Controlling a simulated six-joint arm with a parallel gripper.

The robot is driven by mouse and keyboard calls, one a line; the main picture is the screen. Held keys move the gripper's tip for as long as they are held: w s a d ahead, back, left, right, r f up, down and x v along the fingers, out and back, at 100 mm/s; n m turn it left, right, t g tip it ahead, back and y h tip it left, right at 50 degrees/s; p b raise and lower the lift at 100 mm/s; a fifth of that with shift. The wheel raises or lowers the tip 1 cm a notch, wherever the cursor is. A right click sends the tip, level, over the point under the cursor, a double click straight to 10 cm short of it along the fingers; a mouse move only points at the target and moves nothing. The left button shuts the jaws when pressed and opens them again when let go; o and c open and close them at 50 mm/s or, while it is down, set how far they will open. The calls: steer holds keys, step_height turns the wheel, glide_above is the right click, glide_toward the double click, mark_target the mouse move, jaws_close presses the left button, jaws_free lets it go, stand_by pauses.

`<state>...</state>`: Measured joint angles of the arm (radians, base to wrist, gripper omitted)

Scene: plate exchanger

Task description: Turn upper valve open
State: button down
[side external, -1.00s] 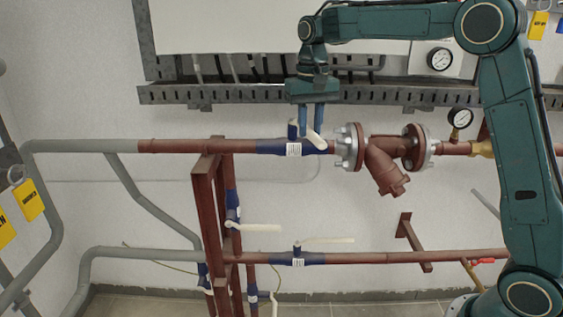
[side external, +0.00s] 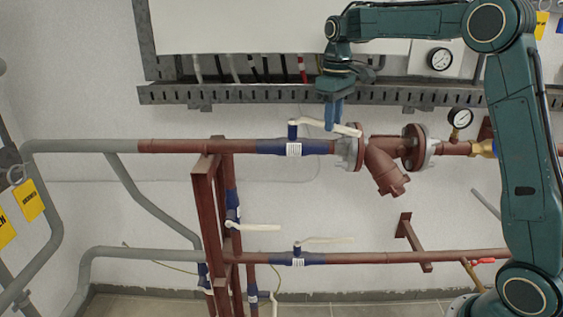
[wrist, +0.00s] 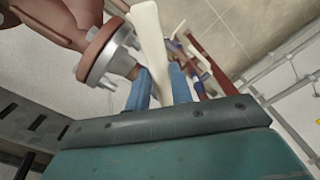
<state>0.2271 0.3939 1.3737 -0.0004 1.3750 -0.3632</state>
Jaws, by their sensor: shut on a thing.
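The upper valve (side external: 293,148) is a blue body with a white label on the upper red-brown pipe. Its cream lever (side external: 312,122) runs from the blue stem to the right, roughly along the pipe, toward the flange. My gripper (side external: 332,127) is above the pipe, pointing down, with its blue fingers at the lever. In the wrist view the lever (wrist: 149,45) passes between the two blue fingers of my gripper (wrist: 160,85), and they are shut on it. The exact finger contact is partly hidden.
A flange (side external: 352,148) and a red-brown strainer (side external: 388,170) sit just right of the valve. A perforated cable tray (side external: 230,94) runs behind. A lower valve (side external: 297,258) with a cream lever is on the lower pipe. A gauge (side external: 460,121) stands at right.

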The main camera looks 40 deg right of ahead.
steer(key=shift+d, duration=0.1)
steer(key=c, duration=1.2)
jaws_free()
steer(key=shift+r, duration=0.2)
step_height(320, 180, up, 14)
steer(key=shift+f, duration=0.25)
steer(key=shift+c, duration=0.5)
